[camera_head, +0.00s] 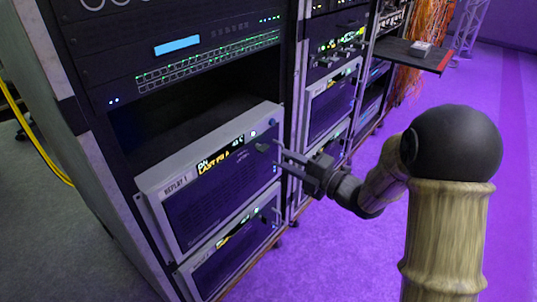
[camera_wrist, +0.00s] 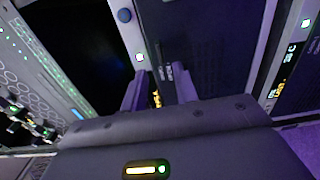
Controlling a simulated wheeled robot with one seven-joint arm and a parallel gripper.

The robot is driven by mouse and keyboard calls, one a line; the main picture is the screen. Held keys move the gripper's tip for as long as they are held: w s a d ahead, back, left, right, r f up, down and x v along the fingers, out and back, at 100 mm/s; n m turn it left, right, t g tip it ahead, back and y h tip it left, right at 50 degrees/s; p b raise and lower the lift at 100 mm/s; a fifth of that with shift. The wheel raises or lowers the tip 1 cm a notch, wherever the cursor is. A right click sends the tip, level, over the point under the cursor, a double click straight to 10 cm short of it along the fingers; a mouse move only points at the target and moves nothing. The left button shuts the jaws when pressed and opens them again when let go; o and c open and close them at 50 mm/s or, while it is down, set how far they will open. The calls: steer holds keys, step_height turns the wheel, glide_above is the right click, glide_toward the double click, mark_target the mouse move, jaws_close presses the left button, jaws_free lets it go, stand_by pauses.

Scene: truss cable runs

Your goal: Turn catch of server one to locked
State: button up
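The upper server (camera_head: 215,190), labelled "REPLAY 1", sits in the near rack with its lit display on the front. A small dark catch (camera_head: 262,147) is at the right of that display, below a white light. My gripper (camera_head: 280,161) is just right of the catch, its two fingers apart and pointing at the server front. In the wrist view my gripper (camera_wrist: 160,88) is open, with the dark server face (camera_wrist: 205,45) beyond the fingertips. I cannot tell whether a finger touches the catch, or which way the catch is turned.
A second server (camera_head: 235,258) with its own display sits directly below. Above is a dark empty bay (camera_head: 190,115) and a switch with green lights (camera_head: 215,62). Another rack (camera_head: 330,100) stands right, with a pull-out shelf (camera_head: 412,54). Purple floor at right is open.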

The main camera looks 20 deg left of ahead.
mark_target(267, 150)
steer(key=b+x, duration=0.1)
steer(key=x, duration=0.6)
steer(key=shift+w+a+b, duration=0.1)
steer(key=shift+a+b, duration=0.15)
steer(key=shift+b, duration=0.05)
jaws_close()
